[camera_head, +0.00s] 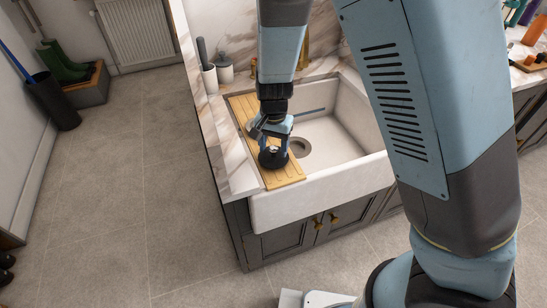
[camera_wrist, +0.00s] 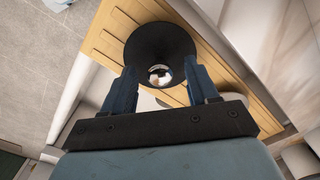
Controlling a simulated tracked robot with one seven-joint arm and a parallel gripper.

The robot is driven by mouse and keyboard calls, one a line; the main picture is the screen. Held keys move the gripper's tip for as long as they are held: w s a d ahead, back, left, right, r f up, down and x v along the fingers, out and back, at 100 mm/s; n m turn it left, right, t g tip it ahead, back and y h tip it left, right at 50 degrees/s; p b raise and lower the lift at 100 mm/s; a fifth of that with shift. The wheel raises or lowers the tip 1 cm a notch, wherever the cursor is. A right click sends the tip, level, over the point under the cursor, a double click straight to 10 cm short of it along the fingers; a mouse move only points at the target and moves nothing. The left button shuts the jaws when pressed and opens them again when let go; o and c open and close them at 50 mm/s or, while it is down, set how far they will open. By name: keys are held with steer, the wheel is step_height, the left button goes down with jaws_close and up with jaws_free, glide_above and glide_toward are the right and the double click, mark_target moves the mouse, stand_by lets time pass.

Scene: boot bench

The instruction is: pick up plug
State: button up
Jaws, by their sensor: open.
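The plug (camera_wrist: 150,42) is a black round disc with a shiny metal knob at its middle. It rests on the wooden board (camera_wrist: 108,35) that lies across the left side of the sink. In the head view the plug (camera_head: 269,160) shows dark beneath my gripper (camera_head: 275,150). In the wrist view my gripper (camera_wrist: 160,70) is open, with one finger on each side of the knob and a gap on both sides. I cannot tell how far the fingertips are above the disc.
The white sink basin (camera_head: 345,135) with its drain (camera_head: 299,147) is right of the board. Containers (camera_head: 209,78) stand on the marble counter (camera_head: 212,125) behind. Green boots (camera_head: 62,65) are far left. The floor left of the cabinet is clear.

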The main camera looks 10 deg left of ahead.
steer(key=shift+f, duration=0.65)
jaws_close()
